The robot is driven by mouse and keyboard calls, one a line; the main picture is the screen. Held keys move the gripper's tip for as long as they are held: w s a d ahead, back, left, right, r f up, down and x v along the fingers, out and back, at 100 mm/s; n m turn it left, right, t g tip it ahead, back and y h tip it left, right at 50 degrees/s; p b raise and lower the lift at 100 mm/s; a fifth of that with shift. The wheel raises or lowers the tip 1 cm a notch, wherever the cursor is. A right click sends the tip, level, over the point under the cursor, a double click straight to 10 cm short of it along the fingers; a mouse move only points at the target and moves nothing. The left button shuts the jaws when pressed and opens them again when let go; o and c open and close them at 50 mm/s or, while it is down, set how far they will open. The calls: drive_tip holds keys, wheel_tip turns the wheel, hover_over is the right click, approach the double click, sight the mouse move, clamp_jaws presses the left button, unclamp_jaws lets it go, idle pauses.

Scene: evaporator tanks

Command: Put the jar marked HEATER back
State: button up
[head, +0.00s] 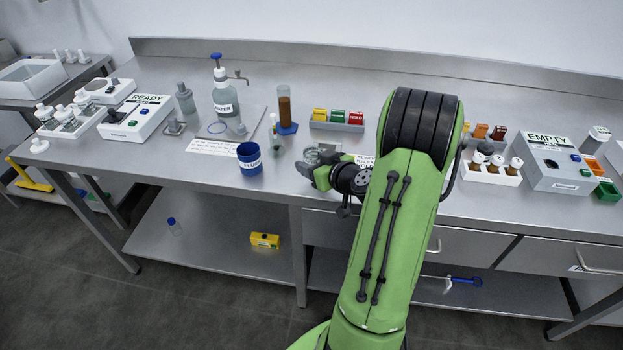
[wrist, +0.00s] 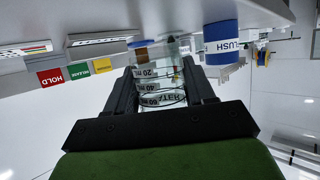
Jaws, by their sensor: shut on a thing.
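My gripper (head: 315,170) is shut on a clear graduated jar (wrist: 162,84), with one dark finger on each side of it. In the wrist view the jar's label appears inverted and reads "ATER"; its first letters are hard to make out. In the head view my gripper is at the bench's front edge, left of my green arm, and the jar is mostly hidden by the gripper. I cannot tell from the head view how high the jar is above the bench. No place marked HEATER is readable in either view.
A blue FLUSH cup (head: 250,160) stands left of my gripper. Behind are a WATER bottle (head: 225,108), an amber cylinder (head: 285,110) and a coloured block rack (head: 337,124). A READY machine (head: 138,118) is left; an EMPTY machine (head: 552,165) is right. My arm hides some bench.

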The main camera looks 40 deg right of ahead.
drive_tip(key=shift+f, duration=1.45)
drive_tip(key=shift+b, duration=0.3)
drive_tip(key=shift+f, duration=0.1)
drive_tip(key=o, duration=1.2)
